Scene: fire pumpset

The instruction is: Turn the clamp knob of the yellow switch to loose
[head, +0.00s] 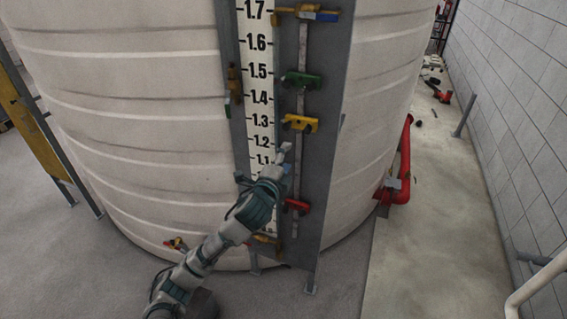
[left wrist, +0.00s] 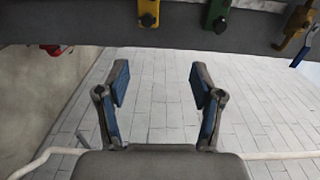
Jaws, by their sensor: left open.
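A yellow switch (head: 300,122) sits on the vertical rail of the grey gauge panel (head: 325,150), near the 1.3 mark. Another yellow switch with a blue part (head: 305,13) is at the top of the panel. In the left wrist view a yellow switch with a dark round knob (left wrist: 148,12) shows at the top edge, and a second yellow one (left wrist: 295,22) at the top right. My left gripper (head: 284,150) is just below the middle yellow switch, apart from it. Its two fingers (left wrist: 160,82) are spread, with nothing between them.
A green switch (head: 302,80) is above the middle yellow one, and a red switch (head: 297,205) is below. A white tank (head: 130,120) stands behind the panel.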

